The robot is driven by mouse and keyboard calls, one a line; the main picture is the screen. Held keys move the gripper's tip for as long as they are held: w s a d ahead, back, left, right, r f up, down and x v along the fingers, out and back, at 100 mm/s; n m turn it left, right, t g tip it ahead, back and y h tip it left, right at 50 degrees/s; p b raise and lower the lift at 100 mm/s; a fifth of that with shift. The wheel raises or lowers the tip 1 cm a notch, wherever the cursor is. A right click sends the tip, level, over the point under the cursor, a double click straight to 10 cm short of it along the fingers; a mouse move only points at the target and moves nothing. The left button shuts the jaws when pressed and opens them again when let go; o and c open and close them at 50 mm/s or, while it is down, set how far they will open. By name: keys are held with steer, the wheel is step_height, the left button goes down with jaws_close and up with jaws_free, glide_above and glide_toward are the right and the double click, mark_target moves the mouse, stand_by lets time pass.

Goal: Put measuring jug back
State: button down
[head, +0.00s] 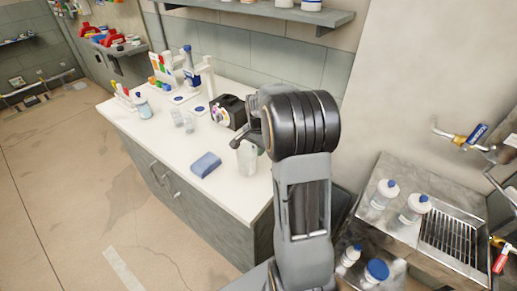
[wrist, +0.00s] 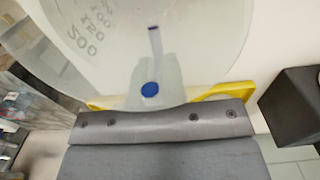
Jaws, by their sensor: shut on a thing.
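The measuring jug (head: 247,160) is a clear, whitish vessel at the right part of the white counter in the head view. My gripper (head: 251,141) is shut on it, largely hidden behind my own arm. In the wrist view the jug (wrist: 100,45) fills the upper part, with grey volume marks on its wall. Yellow finger parts (wrist: 220,93) show at its near side. I cannot tell whether the jug's base touches the counter.
The white counter (head: 140,117) holds a blue sponge-like block (head: 206,164), small clear cups (head: 183,121), a bottle (head: 143,107) and a dark boxy device (head: 226,112). White bottles (head: 384,194) stand by a metal sink area at right. The counter's front left is clear.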

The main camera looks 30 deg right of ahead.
steer(key=shift+f, duration=0.1)
steer(key=c, duration=1.7)
jaws_free()
steer(key=shift+f, duration=0.1)
steer(key=o, duration=0.5)
step_height(320, 180, up, 12)
steer(key=shift+a, duration=0.1)
steer(key=shift+s+a+f+n+t, duration=0.6)
steer(key=shift+s+a+n, duration=1.85)
steer(key=shift+s, duration=0.45)
steer(key=shift+s+a+f+n+t, duration=0.45)
steer(key=shift+s+a+n+t, duration=0.2)
steer(key=shift+s+a+n, duration=1.85)
steer(key=shift+s+a+f+n+t, duration=0.6)
steer(key=shift+s+a+n, duration=1.35)
steer(key=shift+s+a, duration=1.05)
